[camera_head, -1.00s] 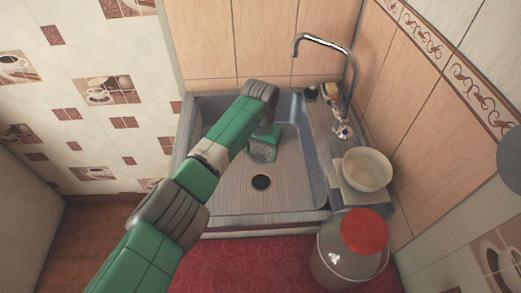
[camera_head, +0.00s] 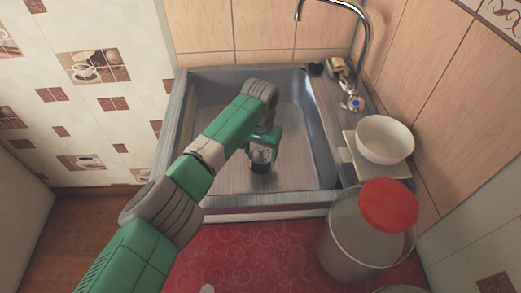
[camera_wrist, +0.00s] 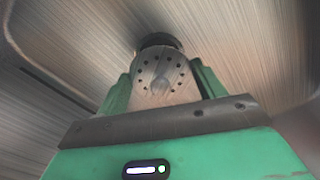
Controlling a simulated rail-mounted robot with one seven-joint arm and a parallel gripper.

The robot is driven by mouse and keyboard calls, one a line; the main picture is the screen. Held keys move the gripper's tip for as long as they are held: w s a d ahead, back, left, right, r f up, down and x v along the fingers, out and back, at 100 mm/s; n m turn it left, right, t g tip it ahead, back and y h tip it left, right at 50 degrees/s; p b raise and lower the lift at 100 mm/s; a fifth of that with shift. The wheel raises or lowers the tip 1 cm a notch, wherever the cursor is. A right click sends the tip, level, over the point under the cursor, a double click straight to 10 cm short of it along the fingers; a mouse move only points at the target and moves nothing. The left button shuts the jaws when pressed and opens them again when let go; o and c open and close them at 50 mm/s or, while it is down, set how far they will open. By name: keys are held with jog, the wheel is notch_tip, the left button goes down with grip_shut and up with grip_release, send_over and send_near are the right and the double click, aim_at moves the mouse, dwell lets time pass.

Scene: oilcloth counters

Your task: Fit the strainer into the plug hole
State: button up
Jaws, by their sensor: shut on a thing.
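The strainer (camera_wrist: 160,75) is a round metal disc with a ring of small holes and a knob in its middle. My gripper (camera_head: 264,158) is shut on it, with a green finger on each side in the wrist view (camera_wrist: 160,88). The dark plug hole (camera_head: 261,168) lies in the sink floor close to the gripper in the head view. In the wrist view, the dark rim of the plug hole (camera_wrist: 158,40) shows just beyond the strainer, which covers most of it. I cannot tell whether the strainer touches the hole.
The metal sink (camera_head: 215,178) has raised walls around the arm. A tap (camera_head: 362,45) stands at the back right. A white bowl (camera_head: 385,138) sits on the right ledge. A large pot (camera_head: 350,240) with a red lid (camera_head: 388,205) stands on the red counter (camera_head: 250,255) in front.

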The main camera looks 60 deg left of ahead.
aim_at(261, 155)
jog(key=shift+f+b, duration=0.6)
jog(key=shift+f, duration=1)
jog(key=shift+f+p, duration=0.2)
jog(key=shift+p, duration=0.2)
jog(key=shift+d+f, duration=0.1)
jog(key=shift+f, duration=0.45)
dwell(0.6)
